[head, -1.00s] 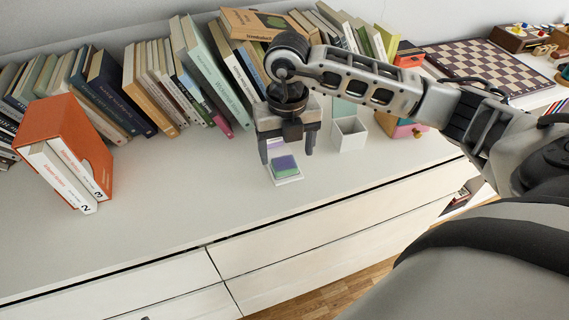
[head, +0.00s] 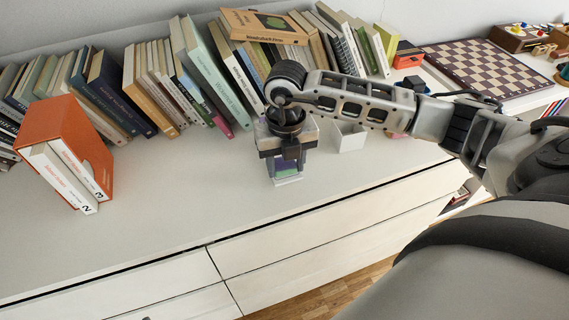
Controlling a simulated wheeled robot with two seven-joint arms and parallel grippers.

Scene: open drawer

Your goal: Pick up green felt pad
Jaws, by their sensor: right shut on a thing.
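The green felt pad (head: 287,173) shows as a small green patch on a pale stack on the dresser top, in the middle of the head view. My right gripper (head: 287,171) points down over this stack, with its fingers close together at the pad. It is shut on the pad, though the fingers hide most of the contact. A purple layer seen earlier on top of the green is mostly hidden by the fingers. I cannot tell whether the pad is lifted. My left gripper is not in view.
A white open box (head: 350,136) stands right of the gripper. A row of books (head: 190,80) lines the wall behind. An orange slipcase (head: 75,140) with white volumes stands at left. A chessboard (head: 487,66) lies at far right. The dresser top in front is clear.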

